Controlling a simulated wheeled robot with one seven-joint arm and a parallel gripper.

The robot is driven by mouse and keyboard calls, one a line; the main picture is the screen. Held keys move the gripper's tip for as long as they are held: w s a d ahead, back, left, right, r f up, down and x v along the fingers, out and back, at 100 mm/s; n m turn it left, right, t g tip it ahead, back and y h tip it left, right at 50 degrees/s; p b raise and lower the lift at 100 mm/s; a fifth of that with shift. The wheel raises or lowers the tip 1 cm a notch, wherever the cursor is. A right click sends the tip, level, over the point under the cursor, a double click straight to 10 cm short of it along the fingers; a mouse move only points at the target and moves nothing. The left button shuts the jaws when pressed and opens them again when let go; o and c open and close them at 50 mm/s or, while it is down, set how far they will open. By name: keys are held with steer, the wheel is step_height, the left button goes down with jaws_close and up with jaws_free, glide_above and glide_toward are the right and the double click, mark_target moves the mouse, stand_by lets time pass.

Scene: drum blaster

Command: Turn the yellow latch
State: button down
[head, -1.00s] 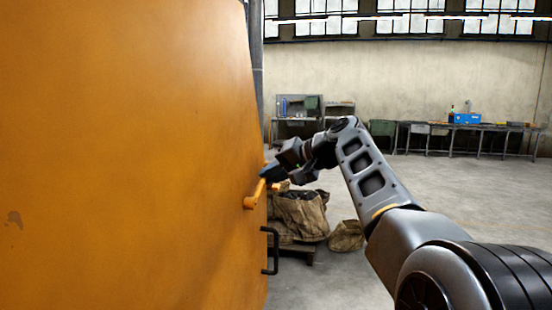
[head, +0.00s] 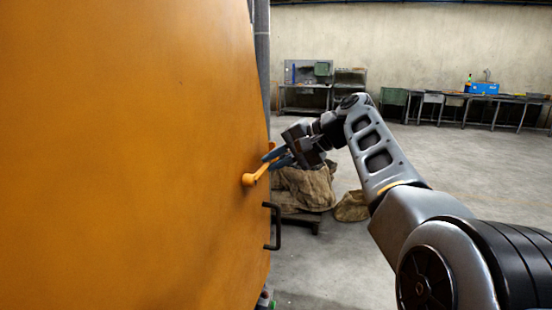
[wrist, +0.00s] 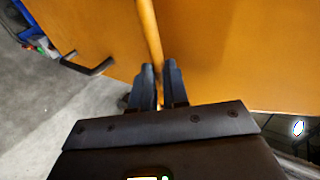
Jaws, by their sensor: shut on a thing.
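The yellow latch (head: 256,176) is a bar on the right part of the large orange panel (head: 130,150). It slants up and to the right from its pivot. My gripper (head: 275,158) is at the latch's outer end, with its fingers shut on it. In the wrist view the latch (wrist: 150,35) runs from the top edge down to between the two dark fingertips (wrist: 158,72). The fingers hide its gripped end.
A black handle (head: 277,226) sticks out of the panel just below the latch. Brown sacks (head: 305,187) lie on a low pallet behind my gripper. Workbenches (head: 480,100) stand along the far wall. The floor to the right is open.

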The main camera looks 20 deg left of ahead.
steer(key=shift+f, duration=0.1)
steer(key=c, duration=1.4)
jaws_free()
steer(key=b+v, duration=0.1)
steer(key=v, duration=0.7)
steer(key=shift+f, duration=0.1)
